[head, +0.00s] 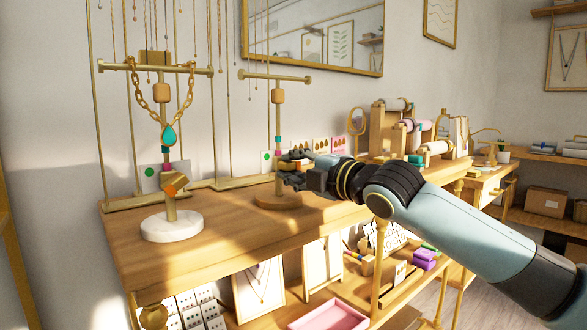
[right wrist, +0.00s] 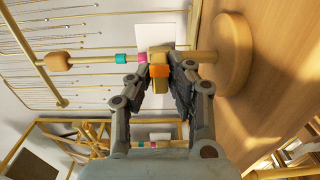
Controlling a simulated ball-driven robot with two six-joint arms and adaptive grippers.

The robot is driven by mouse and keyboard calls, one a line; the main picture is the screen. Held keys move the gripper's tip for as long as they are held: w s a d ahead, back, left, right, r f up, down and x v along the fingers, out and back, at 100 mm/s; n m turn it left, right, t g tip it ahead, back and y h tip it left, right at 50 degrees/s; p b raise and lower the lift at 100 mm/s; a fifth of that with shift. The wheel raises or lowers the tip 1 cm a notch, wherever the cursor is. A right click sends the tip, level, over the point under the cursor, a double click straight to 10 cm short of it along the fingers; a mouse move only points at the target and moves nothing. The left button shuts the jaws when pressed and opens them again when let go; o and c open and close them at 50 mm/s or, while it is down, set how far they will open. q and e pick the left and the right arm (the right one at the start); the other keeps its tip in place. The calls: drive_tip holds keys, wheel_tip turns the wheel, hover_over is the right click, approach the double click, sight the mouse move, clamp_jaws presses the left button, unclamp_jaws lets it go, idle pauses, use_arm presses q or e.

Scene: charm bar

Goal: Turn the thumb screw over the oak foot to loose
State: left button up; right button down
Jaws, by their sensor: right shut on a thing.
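The stand with the round oak foot (head: 278,200) is in the middle of the table in the head view; the oak foot also shows at right in the right wrist view (right wrist: 232,55). Its thumb screw, gold with an orange part (right wrist: 159,71), sits on the post above the foot. My right gripper (head: 291,172) reaches it from the right; in the right wrist view its fingers (right wrist: 160,88) are shut on the thumb screw from both sides. The gripper hides the screw in the head view. A card with a green dot (head: 266,157) stands behind the post. My left gripper is not in view.
A second stand with a white marble foot (head: 172,226), a gold chain with a teal pendant (head: 168,134) and its own orange screw stands at left. Display racks (head: 440,145) stand on the right. The table front (head: 235,225) is clear.

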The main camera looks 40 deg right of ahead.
drive_tip(key=shift+f, duration=0.1)
drive_tip(key=c, duration=1.3)
unclamp_jaws()
drive_tip(key=shift+o, duration=0.2)
drive_tip(key=shift+s, duration=0.1)
drive_tip(key=s, duration=0.7)
drive_tip(key=shift+s+d, duration=0.2)
drive_tip(key=shift+d, duration=0.1)
